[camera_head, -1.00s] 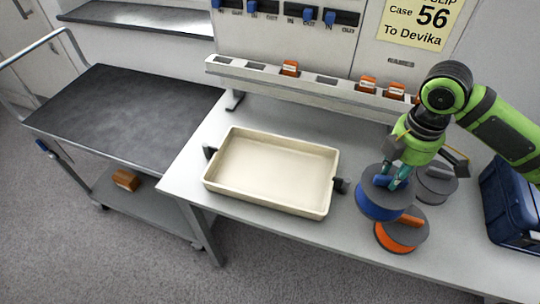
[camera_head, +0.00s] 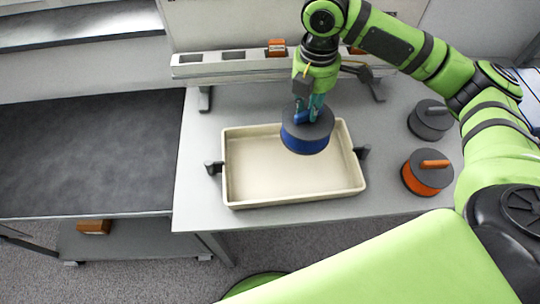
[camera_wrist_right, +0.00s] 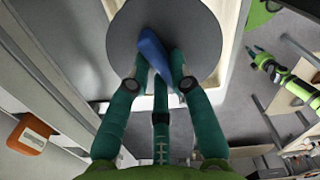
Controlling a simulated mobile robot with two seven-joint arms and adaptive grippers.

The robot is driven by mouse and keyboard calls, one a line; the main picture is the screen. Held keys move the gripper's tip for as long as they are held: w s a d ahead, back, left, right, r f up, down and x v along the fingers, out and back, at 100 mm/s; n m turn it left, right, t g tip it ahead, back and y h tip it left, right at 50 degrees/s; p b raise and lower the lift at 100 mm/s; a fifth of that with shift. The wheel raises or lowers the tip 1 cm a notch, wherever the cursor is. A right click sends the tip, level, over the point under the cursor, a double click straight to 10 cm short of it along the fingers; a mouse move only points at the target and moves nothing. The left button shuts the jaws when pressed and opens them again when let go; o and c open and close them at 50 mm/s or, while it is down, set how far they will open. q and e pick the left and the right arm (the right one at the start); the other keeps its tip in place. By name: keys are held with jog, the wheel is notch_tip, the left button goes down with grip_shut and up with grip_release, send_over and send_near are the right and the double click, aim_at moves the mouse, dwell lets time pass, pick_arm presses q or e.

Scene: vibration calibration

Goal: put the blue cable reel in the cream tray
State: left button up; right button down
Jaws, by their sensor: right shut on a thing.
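The blue cable reel (camera_head: 305,138) has a dark grey top disc and a blue side. My right gripper (camera_head: 309,112) is shut on its blue handle and holds it over the back part of the cream tray (camera_head: 240,196). In the right wrist view, the teal fingers of the gripper (camera_wrist_right: 160,75) close around the blue handle of the reel (camera_wrist_right: 195,30). The tray is a shallow, empty rectangle with dark handles at both ends, and its rim shows behind the reel in the wrist view.
An orange reel (camera_head: 424,180) and a grey reel (camera_head: 430,120) stand on the bench right of the tray. A slotted rail (camera_head: 225,62) with orange blocks runs along the back. A dark-topped cart (camera_head: 85,150) stands at the left.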

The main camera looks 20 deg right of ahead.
pick_arm(q)
jog(key=r+p, duration=0.1)
jog(key=d+r+p, duration=0.1)
jog(key=r+p, duration=0.1)
jog(key=shift+s+d+r+p, duration=0.15)
jog(key=shift+s+r+p, duration=0.15)
jog(key=shift+s+r, duration=0.05)
pick_arm(e)
jog(key=a+f, duration=1)
jog(key=a, duration=0.1)
jog(key=shift+w+f, duration=0.35)
jog(key=shift+w, duration=0.05)
jog(key=shift+f, duration=0.1)
jog(key=c, duration=1.1)
grip_release()
jog(key=shift+f, duration=0.1)
pick_arm(q)
notch_tip(320, 180, down, 2)
jog(key=shift+f+b, duration=0.1)
jog(key=shift+b, duration=1)
pick_arm(e)
notch_tip(320, 180, up, 12)
jog(key=shift+r, duration=0.2)
